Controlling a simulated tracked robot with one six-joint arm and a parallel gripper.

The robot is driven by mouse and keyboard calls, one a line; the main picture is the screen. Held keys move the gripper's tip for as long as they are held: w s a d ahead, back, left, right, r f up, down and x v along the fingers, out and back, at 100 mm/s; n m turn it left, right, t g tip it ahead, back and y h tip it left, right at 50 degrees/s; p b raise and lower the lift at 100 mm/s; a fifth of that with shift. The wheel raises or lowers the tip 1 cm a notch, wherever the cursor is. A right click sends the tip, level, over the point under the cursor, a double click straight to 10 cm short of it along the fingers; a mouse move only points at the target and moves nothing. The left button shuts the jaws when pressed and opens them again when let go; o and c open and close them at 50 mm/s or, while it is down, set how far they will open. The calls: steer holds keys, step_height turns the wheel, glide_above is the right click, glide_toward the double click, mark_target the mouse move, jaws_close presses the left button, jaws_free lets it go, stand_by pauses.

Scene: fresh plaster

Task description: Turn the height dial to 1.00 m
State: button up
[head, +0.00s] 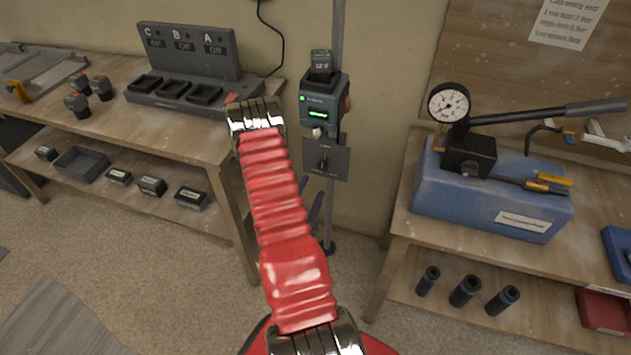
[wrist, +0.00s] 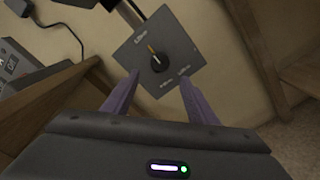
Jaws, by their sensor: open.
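The height dial (wrist: 157,62) is a small black round knob with a pale pointer line, on a square grey plate. In the wrist view its pointer aims up and slightly left, towards one of several small labels too small to read. The same dial shows small in the head view (head: 323,162), on the plate fixed to a post. My gripper (wrist: 160,78) is open, its two purple fingers apart, one towards each lower side of the plate. The knob shows beyond and between the fingertips, not gripped. In the head view my red arm hides much of the gripper (head: 310,196).
A dark box with a green display (head: 318,108) sits above the plate on the post (head: 337,30). A wooden bench (head: 110,120) stands left, another (head: 490,250) right with a blue pump (head: 490,195). Floor is open between them.

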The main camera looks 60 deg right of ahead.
steer(key=a, duration=0.4)
steer(key=shift+s+a, duration=0.3)
steer(key=shift+s, duration=0.05)
stand_by(0.4)
